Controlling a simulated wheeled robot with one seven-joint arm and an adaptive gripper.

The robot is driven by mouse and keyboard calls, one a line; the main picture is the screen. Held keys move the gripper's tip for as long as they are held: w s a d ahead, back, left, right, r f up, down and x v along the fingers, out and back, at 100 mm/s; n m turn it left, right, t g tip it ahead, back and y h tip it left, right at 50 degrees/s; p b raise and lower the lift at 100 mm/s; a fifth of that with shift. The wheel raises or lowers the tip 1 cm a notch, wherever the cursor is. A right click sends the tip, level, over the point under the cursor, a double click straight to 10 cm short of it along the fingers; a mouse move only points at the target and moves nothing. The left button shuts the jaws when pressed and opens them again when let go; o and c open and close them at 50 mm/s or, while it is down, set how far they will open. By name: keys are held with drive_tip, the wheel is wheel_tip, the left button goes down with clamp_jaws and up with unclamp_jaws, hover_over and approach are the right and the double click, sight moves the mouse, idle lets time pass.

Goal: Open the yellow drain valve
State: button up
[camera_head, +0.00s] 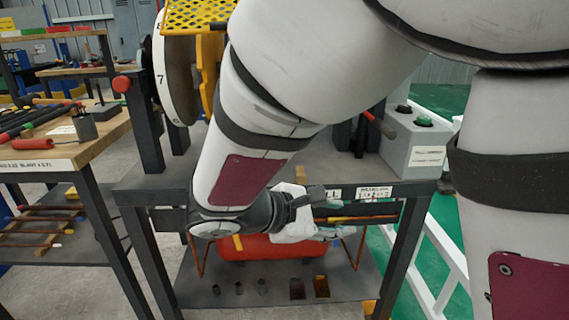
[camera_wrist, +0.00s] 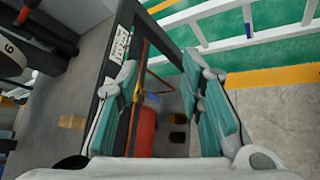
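A red tank (camera_head: 262,248) lies on its side under the bench, partly hidden behind my arm; it also shows between my fingers in the wrist view (camera_wrist: 146,130). A small yellow piece (camera_head: 238,242) shows in front of the tank, just below my wrist. It may be the drain valve's handle, but I cannot tell. In the wrist view my gripper (camera_wrist: 168,105) is open, with nothing between the fingertips.
The dark bench frame (camera_head: 410,245) and orange pipes (camera_head: 360,218) are close to my gripper. The lower shelf (camera_head: 205,280) holds several small dark cups and a yellow-orange block (camera_head: 322,286). A grey button box (camera_head: 415,145) is on the bench top. A white rail (camera_head: 440,270) stands at right.

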sight(238, 242)
drive_tip(key=c, duration=0.4)
drive_tip(key=w+a, duration=0.1)
drive_tip(key=a, duration=0.1)
drive_tip(key=w+a+f+t+p, duration=0.1)
drive_tip(key=w+a, duration=0.1)
drive_tip(key=a, duration=0.1)
drive_tip(key=w+a+f+t, duration=0.1)
drive_tip(key=w+a, duration=0.1)
drive_tip(key=shift+w+a+f, duration=0.2)
clamp_jaws()
drive_tip(key=w+a+f+t+y+p, duration=0.1)
drive_tip(key=w+a+f+t+p, duration=0.2)
drive_tip(key=a+f, duration=0.45)
drive_tip(key=w+a+f+t+y, duration=0.15)
drive_tip(key=a+f+t, duration=0.3)
drive_tip(key=a, duration=0.55)
drive_tip(key=s+a+f+n+t+y+p, duration=0.1)
drive_tip(key=a+f+y, duration=0.1)
drive_tip(key=a+f, duration=0.3)
drive_tip(key=s+a+f+t+y+p, duration=0.1)
drive_tip(key=a+f+t+y, duration=0.1)
drive_tip(key=f, duration=0.4)
drive_tip(key=w+d+b, duration=0.2)
drive_tip(key=w+d, duration=0.4)
drive_tip(key=w, duration=0.4)
drive_tip(key=shift+r+b, duration=0.35)
